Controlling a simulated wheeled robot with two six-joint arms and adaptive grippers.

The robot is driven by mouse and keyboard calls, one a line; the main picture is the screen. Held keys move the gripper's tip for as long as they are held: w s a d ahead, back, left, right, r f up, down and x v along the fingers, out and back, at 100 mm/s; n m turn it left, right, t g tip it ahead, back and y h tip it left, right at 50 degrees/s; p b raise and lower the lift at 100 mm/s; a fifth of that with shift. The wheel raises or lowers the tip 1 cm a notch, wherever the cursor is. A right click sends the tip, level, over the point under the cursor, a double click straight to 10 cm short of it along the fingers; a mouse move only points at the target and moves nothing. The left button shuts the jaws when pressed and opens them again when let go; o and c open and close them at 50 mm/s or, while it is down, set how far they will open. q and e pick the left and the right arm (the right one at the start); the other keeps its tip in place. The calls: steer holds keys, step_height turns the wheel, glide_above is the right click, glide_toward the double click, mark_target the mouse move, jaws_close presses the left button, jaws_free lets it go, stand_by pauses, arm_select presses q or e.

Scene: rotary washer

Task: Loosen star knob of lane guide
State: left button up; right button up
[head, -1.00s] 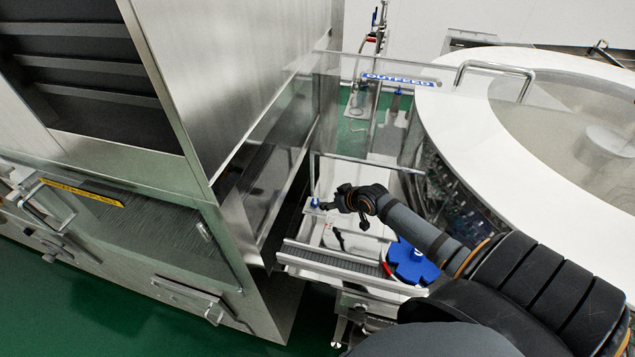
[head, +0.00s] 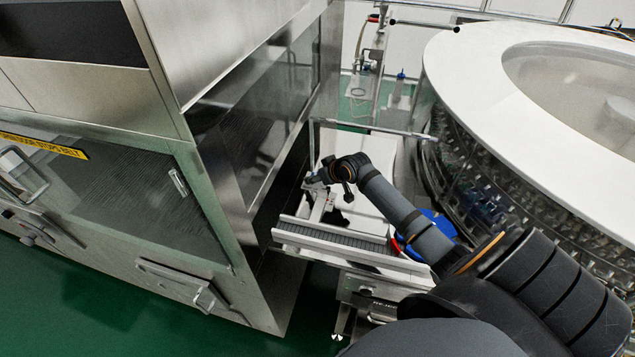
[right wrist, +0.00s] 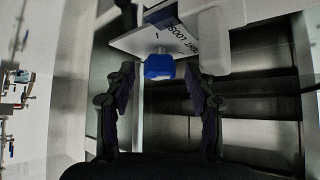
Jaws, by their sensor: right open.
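The blue star knob (right wrist: 158,67) shows in the right wrist view, just below a pale plate (right wrist: 155,38) with partly legible dark lettering. My right gripper (right wrist: 160,82) is open, with one finger on each side of the knob in the picture. Gaps show between the knob and both fingers; I cannot tell the remaining depth. In the head view my right gripper (head: 316,179) is over the far left part of the conveyor area, and the knob cannot be made out there. The lane guide is too small to separate from the nearby rails. My left gripper is not in view.
A steel cabinet (head: 235,120) stands close on the left of the gripper. A conveyor (head: 335,238) runs below my arm, with a blue wheel (head: 438,223) partly behind the arm. The round washer with a white rim (head: 470,75) fills the right. A horizontal bar (head: 375,129) crosses behind the gripper.

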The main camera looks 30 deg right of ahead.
jaws_close()
stand_by(0.4)
steer(key=shift+f, duration=0.1)
steer(key=shift+d+f+n+y+b, duration=0.15)
steer(key=shift+n+y+b, duration=0.55)
steer(key=shift+n+b, duration=0.25)
steer(key=n+y+b, duration=0.1)
steer(key=b, duration=0.1)
steer(key=n+g+y+b, duration=0.1)
steer(key=n+b, duration=0.1)
steer(key=b, duration=0.1)
steer(key=shift+w+d+n+y, duration=0.15)
steer(key=shift+n+y, duration=0.1)
steer(key=shift+y, duration=0.05)
steer(key=shift+n+g+y+b, duration=0.7)
steer(key=shift+n+b, duration=0.4)
steer(key=shift+b, duration=0.3)
steer(key=shift+r, duration=0.2)
